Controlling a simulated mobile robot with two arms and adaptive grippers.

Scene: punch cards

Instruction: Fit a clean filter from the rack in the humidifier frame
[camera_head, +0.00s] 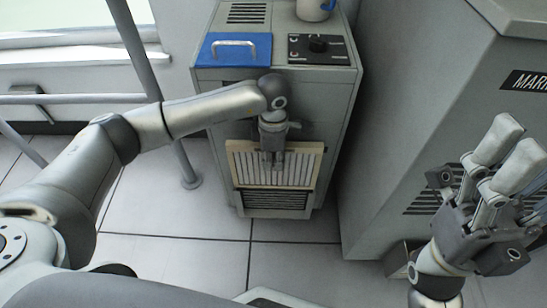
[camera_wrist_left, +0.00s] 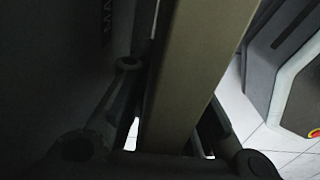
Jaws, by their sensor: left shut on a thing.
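My left gripper (camera_head: 272,160) is shut on a filter (camera_head: 301,165) with a cream rim and pale pleats. It grips the filter near its top middle, in front of the grey humidifier cabinet (camera_head: 222,100). In the left wrist view the filter's edge (camera_wrist_left: 195,70) runs as a broad tan bar between the dark fingers (camera_wrist_left: 170,140). A light frame with dark slats (camera_head: 272,200) shows on the cabinet's lower front, partly hidden by the filter. I cannot tell whether the filter is seated in it. My right gripper (camera_head: 512,148) is open and empty at the right. No rack shows.
On the cabinet top are a blue lid with a handle (camera_head: 234,48), a black knob panel (camera_head: 318,48) and a mug (camera_head: 314,8). A large grey cabinet (camera_head: 410,110) stands close on the right. A rail post (camera_head: 186,165) stands left.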

